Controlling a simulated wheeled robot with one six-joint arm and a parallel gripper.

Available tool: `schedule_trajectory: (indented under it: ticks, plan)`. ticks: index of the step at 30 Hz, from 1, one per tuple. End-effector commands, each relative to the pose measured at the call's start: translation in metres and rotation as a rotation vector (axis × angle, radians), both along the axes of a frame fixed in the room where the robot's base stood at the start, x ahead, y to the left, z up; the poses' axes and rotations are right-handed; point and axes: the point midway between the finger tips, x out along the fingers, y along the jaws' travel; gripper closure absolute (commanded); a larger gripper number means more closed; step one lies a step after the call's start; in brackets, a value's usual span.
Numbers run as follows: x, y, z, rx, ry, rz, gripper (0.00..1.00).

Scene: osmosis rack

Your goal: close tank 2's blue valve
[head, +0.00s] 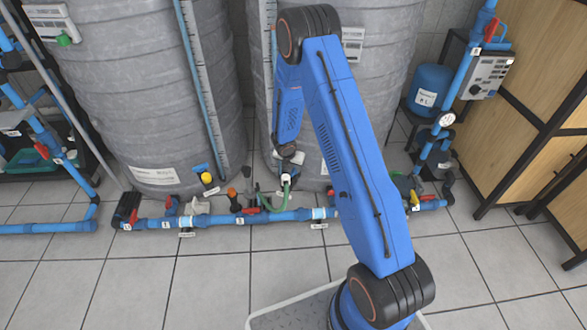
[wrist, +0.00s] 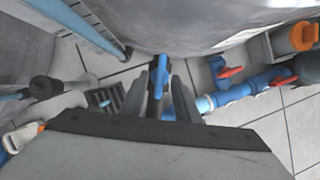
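Two large grey ribbed tanks stand at the back, a left tank (head: 150,90) and a right tank (head: 385,70) partly hidden by my blue arm. I cannot read which is tank 2. My gripper (head: 286,181) is low at the front of the right tank and small in the head view. In the wrist view my gripper (wrist: 167,88) has its two dark fingers apart. A blue valve handle (wrist: 160,72) shows between and just beyond the fingertips, close to the tank wall. I cannot tell whether the fingers touch it. The valve body is hidden by the fingers.
A blue pipe (head: 275,217) with red-handled valves runs along the floor before the tanks. A red handle (wrist: 230,73) and an orange cap (wrist: 302,36) lie right of my fingers. A green hose (head: 283,197) is close to my gripper.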

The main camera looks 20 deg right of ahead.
Motion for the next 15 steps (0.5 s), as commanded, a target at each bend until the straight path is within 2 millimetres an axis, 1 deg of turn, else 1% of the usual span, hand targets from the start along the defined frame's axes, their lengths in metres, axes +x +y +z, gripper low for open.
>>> schedule_trajectory:
  ticks: [3,13,14,15]
  plan:
    - [0.0019,-0.0019,-0.0068,0.0,0.0,-0.001,0.71]
    - [0.0029,-0.0026,-0.0089,0.0,0.0,-0.001,0.71]
    - [0.0029,-0.0026,-0.0089,0.0,0.0,-0.001,0.73]
    - [0.0028,-0.0027,-0.0089,0.0,0.0,-0.001,0.83]
